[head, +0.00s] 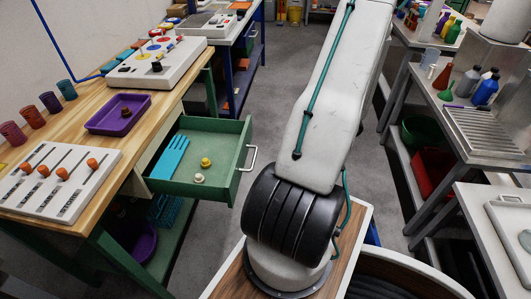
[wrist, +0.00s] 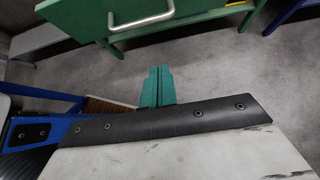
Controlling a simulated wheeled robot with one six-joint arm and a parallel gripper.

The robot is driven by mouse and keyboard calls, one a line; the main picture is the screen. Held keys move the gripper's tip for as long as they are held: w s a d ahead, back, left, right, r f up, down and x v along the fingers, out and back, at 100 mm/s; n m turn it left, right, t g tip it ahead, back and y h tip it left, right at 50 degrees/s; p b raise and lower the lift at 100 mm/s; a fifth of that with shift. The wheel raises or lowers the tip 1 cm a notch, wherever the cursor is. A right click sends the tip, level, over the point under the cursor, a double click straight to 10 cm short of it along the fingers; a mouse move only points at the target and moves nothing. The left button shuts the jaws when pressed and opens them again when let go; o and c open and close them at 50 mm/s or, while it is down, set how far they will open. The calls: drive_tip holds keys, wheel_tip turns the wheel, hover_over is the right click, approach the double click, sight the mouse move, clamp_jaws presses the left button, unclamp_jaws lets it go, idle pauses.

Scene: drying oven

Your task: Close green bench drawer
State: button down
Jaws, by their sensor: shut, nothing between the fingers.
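The green bench drawer (head: 203,162) is pulled out from the wooden workbench on the left in the head view. It has a metal bar handle (head: 249,158) on its front. Inside lie a blue slotted piece, a yellow knob and a white knob. In the wrist view the drawer front (wrist: 190,10) and its handle (wrist: 142,22) show at the top. My gripper (wrist: 158,70) has its teal fingers together, empty, over the floor and apart from the handle. In the head view the gripper is out of sight; only my arm shows.
The workbench (head: 98,98) carries a slider panel (head: 62,180), a purple tray (head: 118,114), several cups and a control box (head: 157,63). Grey floor (head: 285,60) lies open between the benches. A steel bench with bottles and a drain rack (head: 487,133) stands at the right.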

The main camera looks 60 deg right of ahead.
drive_tip(key=w+a+f, duration=0.3)
drive_tip(key=w+f, duration=0.1)
drive_tip(key=w, duration=0.5)
drive_tip(key=shift+a, duration=0.4)
drive_tip(key=shift+w, duration=0.15)
